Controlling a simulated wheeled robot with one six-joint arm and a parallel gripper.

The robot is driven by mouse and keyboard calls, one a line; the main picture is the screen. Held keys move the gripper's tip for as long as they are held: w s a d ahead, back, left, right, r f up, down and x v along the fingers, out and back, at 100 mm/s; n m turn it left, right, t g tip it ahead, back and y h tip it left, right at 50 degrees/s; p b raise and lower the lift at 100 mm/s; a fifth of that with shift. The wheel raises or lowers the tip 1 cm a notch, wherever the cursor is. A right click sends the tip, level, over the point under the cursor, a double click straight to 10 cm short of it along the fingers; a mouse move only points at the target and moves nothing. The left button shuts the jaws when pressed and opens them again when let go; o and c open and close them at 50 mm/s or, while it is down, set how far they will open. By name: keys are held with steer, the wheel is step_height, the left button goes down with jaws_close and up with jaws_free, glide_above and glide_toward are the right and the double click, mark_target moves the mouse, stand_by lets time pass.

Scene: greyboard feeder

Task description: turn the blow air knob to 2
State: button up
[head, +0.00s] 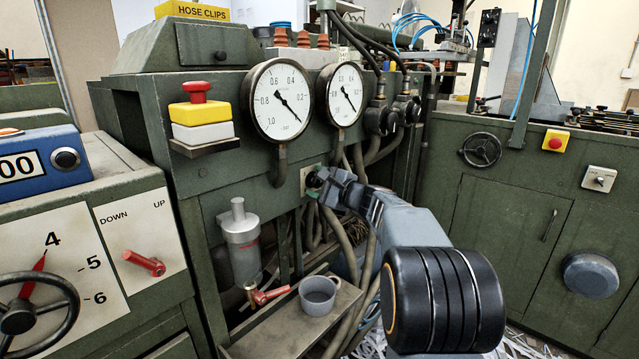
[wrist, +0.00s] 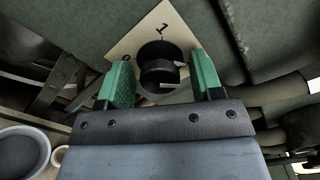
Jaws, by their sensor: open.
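The blow air knob (wrist: 158,58) is black and round, on a pale square plate (wrist: 117,46) on the green machine front. A "1" shows above it in the wrist view and a partly covered digit at its left. White marks show near its lower and right sides; I cannot tell its setting. My gripper (wrist: 164,80) is open, its green fingers on either side of the knob, with small gaps visible. In the head view my gripper (head: 318,186) reaches the plate (head: 305,181) below the gauges, and hides most of the knob.
Two pressure gauges (head: 283,99) (head: 340,94) sit above. Hoses (head: 340,235) hang close around and behind my gripper. A grey filter cup (head: 239,238) and a shelf with a grey mug (head: 318,294) stand at lower left.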

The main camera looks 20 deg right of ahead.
steer(key=p+v, duration=0.2)
steer(key=v, duration=1.1)
steer(key=shift+s, duration=0.35)
steer(key=shift+d, duration=0.1)
steer(key=s+a+r+n+g+p, duration=0.3)
steer(key=s+a+n+g+p, duration=0.15)
steer(key=a+p, duration=0.4)
steer(key=s+a+r+n+g+p, duration=0.3)
steer(key=a+r+n+g+p, duration=0.15)
steer(key=a+p, duration=0.4)
steer(key=s+r+n+g+h+p, duration=0.3)
steer(key=s+r+n+h+p, duration=0.3)
steer(key=s+n+p, duration=0.4)
steer(key=h+p, duration=0.1)
steer(key=p, duration=0.4)
steer(key=shift+s+a+r+g+h, duration=0.3)
steer(key=shift+s+a+r+g, duration=0.05)
steer(key=shift+s+g, duration=0.05)
steer(key=shift+c, duration=0.2)
